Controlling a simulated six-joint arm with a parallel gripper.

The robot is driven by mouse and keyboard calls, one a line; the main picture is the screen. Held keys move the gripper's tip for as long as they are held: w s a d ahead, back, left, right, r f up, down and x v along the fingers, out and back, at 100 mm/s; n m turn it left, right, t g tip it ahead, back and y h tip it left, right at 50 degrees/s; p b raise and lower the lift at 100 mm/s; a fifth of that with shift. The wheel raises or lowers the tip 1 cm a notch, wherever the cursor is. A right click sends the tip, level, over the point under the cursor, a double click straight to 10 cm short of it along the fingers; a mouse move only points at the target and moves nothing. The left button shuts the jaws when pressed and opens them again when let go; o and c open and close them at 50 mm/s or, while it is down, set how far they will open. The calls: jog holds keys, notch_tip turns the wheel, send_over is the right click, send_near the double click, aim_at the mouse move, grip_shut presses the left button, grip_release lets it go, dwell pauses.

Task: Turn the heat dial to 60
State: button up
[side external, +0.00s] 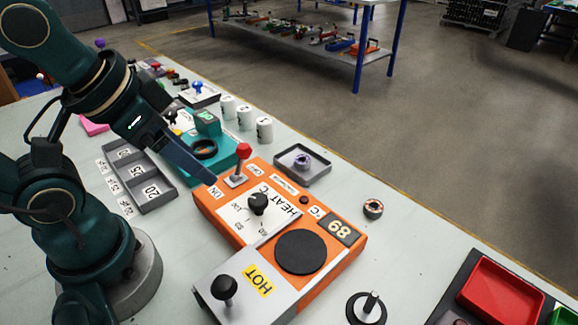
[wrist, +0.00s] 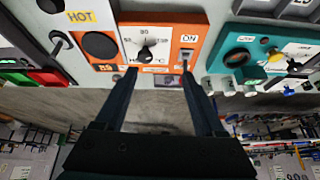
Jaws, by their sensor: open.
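The heat dial (side external: 258,203) is a black knob on a white panel marked HEAT °C, on top of an orange heater unit (side external: 222,222). In the wrist view the dial (wrist: 146,54) appears between the two fingers, beyond their tips, with its pointer up near the 80 mark. The dark display (side external: 340,228) shows two digits, turned round, perhaps 68. My gripper (side external: 210,180) is above the unit's left end, apart from the dial; its empty, open fingers (wrist: 158,72) also show in the wrist view.
A red-knobbed lever (side external: 241,163) stands by the ON label, near the gripper. A grey block (side external: 226,290) marked HOT and a black round plate (side external: 300,252) are nearby. A teal device (side external: 207,142), white cups (side external: 246,117) and a grey tray (side external: 303,165) stand behind.

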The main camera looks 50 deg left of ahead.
jog(key=w+r+m+g, duration=0.1)
jog(key=w+m+g, duration=0.1)
jog(key=w+m, duration=0.3)
jog(key=m+g, duration=0.3)
jog(key=m, duration=0.2)
send_over(258, 199)
jog(key=f, duration=0.4)
jog(key=shift+w+a+f, duration=0.1)
jog(key=shift+a+f, duration=0.1)
notch_tip(258, 199, down, 2)
jog(key=shift+d+f+g, duration=0.1)
jog(key=shift+d+g, duration=0.05)
jog(key=shift+g, duration=0.15)
jog(key=shift+f, duration=2.1)
grip_shut()
